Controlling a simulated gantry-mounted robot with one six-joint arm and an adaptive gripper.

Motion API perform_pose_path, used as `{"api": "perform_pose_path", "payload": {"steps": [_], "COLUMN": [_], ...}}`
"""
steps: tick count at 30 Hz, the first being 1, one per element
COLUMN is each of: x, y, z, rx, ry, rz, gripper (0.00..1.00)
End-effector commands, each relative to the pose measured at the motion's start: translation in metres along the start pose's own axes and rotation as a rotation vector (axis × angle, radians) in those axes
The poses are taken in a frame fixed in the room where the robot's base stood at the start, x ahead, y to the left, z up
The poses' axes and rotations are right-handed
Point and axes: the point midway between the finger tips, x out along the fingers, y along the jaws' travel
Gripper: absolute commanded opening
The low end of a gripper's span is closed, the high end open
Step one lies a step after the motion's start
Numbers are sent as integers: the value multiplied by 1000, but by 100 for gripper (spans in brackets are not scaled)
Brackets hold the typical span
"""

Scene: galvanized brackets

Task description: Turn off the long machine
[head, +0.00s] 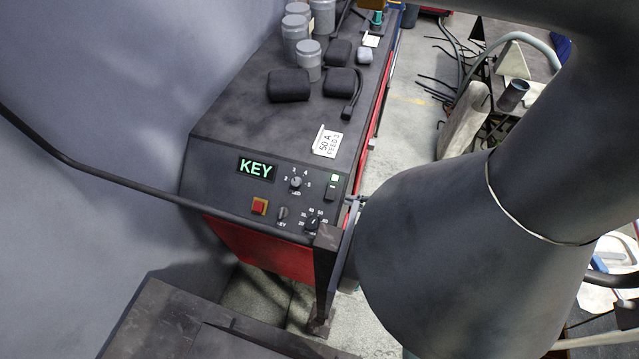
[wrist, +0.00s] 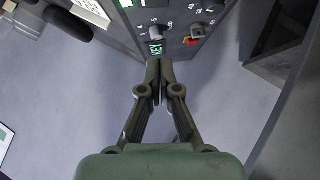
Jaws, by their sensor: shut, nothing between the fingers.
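The long machine (head: 290,110) has a dark top, a red lower body and a sloped control panel at its near end. In the head view the panel carries a green lit display reading KEY (head: 256,168), a red button on a yellow plate (head: 260,206), a key switch (head: 283,213), two numbered dials (head: 296,182) (head: 313,221), and a rocker switch (head: 330,192) under a small green light (head: 334,178). In the wrist view my gripper (wrist: 160,72) is shut and empty, its tips near a green-lit part (wrist: 156,47) of the panel. Contact is unclear.
A dark post (head: 326,270) stands at the panel's near right corner. A dark bar (head: 100,175) runs along the left. Grey canisters (head: 295,35), black pads (head: 289,85) and a 50 A label (head: 327,141) lie on top. My arm covers the right side.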

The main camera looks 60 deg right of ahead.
Motion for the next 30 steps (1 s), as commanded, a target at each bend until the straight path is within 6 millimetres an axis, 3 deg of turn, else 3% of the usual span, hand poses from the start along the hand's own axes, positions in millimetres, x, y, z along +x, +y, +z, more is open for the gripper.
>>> {"api": "perform_pose_path", "payload": {"steps": [7, 11, 24, 30], "x": [1, 11, 103, 122], "y": [0, 0, 0, 0], "z": [0, -1, -1, 22], "rx": [1, 1, 0, 2], "ry": [0, 1, 0, -1], "rz": [-1, -2, -3, -1], "gripper": [0, 0, 0, 0]}}
